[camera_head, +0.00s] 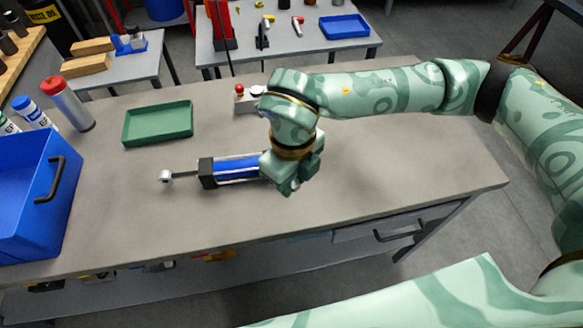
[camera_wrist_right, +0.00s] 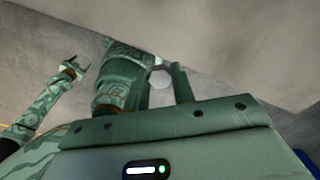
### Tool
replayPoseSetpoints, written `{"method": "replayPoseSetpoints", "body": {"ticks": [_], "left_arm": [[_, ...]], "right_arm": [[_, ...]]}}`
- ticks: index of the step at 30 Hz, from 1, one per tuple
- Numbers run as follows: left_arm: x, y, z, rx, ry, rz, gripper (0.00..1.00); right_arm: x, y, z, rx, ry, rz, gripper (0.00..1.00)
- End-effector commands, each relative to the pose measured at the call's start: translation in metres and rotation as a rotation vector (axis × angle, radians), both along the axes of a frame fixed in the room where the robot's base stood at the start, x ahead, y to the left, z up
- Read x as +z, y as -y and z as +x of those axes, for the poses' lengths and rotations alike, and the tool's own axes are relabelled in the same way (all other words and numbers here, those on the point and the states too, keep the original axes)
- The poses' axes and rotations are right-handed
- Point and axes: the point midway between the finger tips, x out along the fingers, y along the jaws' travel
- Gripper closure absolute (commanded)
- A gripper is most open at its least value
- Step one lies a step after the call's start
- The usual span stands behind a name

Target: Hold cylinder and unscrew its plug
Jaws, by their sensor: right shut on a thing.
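The cylinder (camera_head: 238,168) lies on the grey workbench in the head view, with a blue body, a black end block and a rod with an eye pointing left. My right gripper (camera_head: 287,186) is at its right end and covers that end. In the wrist view, the right gripper (camera_wrist_right: 165,80) is shut on a small pale, many-sided piece (camera_wrist_right: 158,77), which looks like the plug. My left gripper (camera_wrist_right: 72,63) appears small at the left of the wrist view, with its jaws apart and empty, away from the cylinder. It does not show in the head view.
On the workbench (camera_head: 400,185) are a green tray (camera_head: 158,124), a blue bin (camera_head: 30,195), a red-capped bottle (camera_head: 68,104) and a small box with a red button (camera_head: 243,95). The bench is clear in front of the cylinder and to its right.

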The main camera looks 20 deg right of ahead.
Motion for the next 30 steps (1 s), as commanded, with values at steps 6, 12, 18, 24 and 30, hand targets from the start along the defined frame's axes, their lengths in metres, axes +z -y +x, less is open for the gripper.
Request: {"method": "replayPoseSetpoints", "body": {"ticks": [6, 12, 18, 24, 30], "left_arm": [[-0.009, -0.003, -0.017, 0.015, -0.024, 0.001, 0.34], [-0.021, -0.003, -0.020, 0.014, -0.031, 0.001, 0.34], [-0.033, -0.003, -0.023, 0.014, -0.039, 0.001, 0.34], [-0.039, -0.003, -0.025, 0.013, -0.044, 0.002, 0.34], [-0.043, -0.003, -0.026, 0.013, -0.046, 0.001, 0.34]], "right_arm": [[-0.012, 0.007, 0.020, -0.030, -0.001, -0.001, 1.00], [-0.040, 0.020, 0.076, -0.030, -0.003, -0.001, 1.00], [-0.075, 0.028, 0.110, -0.026, -0.004, -0.001, 1.00], [-0.092, 0.032, 0.126, -0.023, -0.003, 0.001, 1.00], [-0.102, 0.034, 0.134, -0.023, -0.003, -0.001, 1.00]]}}
